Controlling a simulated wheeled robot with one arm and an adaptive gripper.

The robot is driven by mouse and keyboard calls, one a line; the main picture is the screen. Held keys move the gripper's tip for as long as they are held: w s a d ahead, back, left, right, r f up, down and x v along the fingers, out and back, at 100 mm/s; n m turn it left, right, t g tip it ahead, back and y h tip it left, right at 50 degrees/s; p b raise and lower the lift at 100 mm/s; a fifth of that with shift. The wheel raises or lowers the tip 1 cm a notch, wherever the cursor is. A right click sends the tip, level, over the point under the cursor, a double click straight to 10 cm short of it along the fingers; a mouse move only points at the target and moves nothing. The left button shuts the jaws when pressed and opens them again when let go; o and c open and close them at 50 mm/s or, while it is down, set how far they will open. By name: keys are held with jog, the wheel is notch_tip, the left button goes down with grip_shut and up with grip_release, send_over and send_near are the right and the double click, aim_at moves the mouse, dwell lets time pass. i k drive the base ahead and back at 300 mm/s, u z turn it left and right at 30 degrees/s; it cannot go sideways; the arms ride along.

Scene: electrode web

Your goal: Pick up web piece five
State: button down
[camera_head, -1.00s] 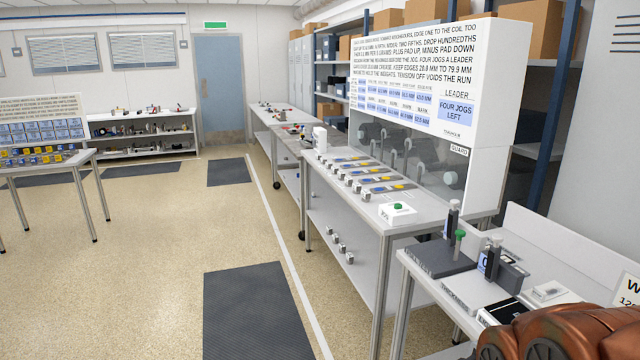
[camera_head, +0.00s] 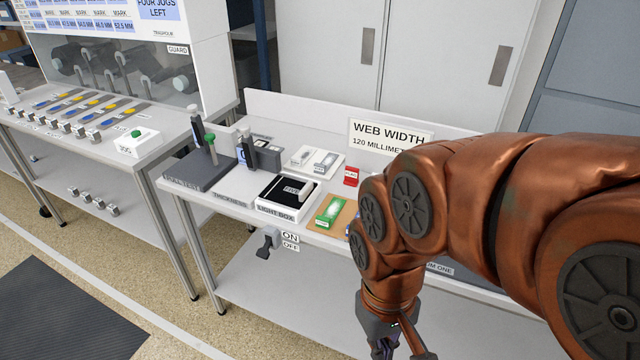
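I cannot make out for certain which item is web piece five. A black piece with a small pale tag (camera_head: 291,190), its lettering too small to read surely, lies on the white light box (camera_head: 283,209) on the right-hand bench. My gripper (camera_head: 395,350) hangs at the bottom of the head view, below my copper-coloured arm, in front of the bench and apart from the light box. Its fingertips are partly cut off by the frame edge, and I see nothing clearly held.
A dark block with posts (camera_head: 200,170), a thickness gauge (camera_head: 262,152), a white tray (camera_head: 318,160), a red item (camera_head: 351,176) and a green-and-white packet (camera_head: 331,208) share the bench. An ON/OFF switch (camera_head: 268,240) is on its front. My arm hides the bench's right part.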

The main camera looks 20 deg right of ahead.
aim_at(289, 191)
jog(key=z, duration=0.5)
jog(key=i, duration=0.55)
jog(key=u, duration=0.45)
